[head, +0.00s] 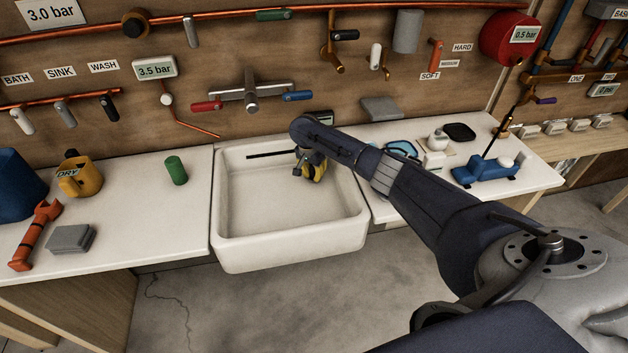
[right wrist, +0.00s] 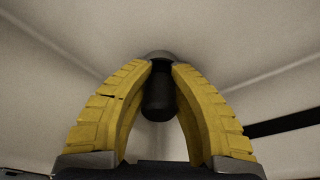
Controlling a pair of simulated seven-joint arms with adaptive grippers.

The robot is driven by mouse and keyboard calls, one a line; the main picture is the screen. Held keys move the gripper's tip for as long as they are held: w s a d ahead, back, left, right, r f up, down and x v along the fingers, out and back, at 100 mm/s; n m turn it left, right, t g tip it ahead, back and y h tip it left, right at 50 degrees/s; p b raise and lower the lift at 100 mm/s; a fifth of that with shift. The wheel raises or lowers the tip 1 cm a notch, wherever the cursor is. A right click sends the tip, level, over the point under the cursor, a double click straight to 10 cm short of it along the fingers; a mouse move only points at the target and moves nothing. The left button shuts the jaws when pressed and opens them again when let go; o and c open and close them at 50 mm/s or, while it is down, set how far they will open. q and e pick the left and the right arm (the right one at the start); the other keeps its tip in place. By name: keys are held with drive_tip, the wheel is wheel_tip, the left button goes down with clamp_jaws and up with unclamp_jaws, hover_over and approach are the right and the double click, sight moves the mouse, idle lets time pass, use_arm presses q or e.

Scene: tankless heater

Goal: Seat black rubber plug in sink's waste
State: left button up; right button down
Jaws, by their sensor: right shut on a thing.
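The white sink (head: 290,220) is set between two worktops, and its pale inner walls fill the right wrist view (right wrist: 60,90). My right gripper (head: 314,174) is down inside the sink, near its back. In the right wrist view its yellow fingers (right wrist: 160,62) are shut on a dark, rounded piece, which I take for the black rubber plug (right wrist: 158,100). A grey rounded edge (right wrist: 160,54) shows at the fingertips; I cannot tell whether it is the waste's rim. The waste is not clearly visible, so contact with the plug cannot be told. My left gripper is out of view.
A tap (head: 252,92) with red and blue handles hangs above the sink's back. A green cylinder (head: 176,170) stands left; a blue tool (head: 487,170) lies right. The front of the basin is clear.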

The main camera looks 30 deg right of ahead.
drive_tip(key=shift+f, duration=0.15)
drive_tip(key=c, duration=1.3)
unclamp_jaws()
drive_tip(key=shift+o, duration=0.2)
drive_tip(key=v, duration=1.2)
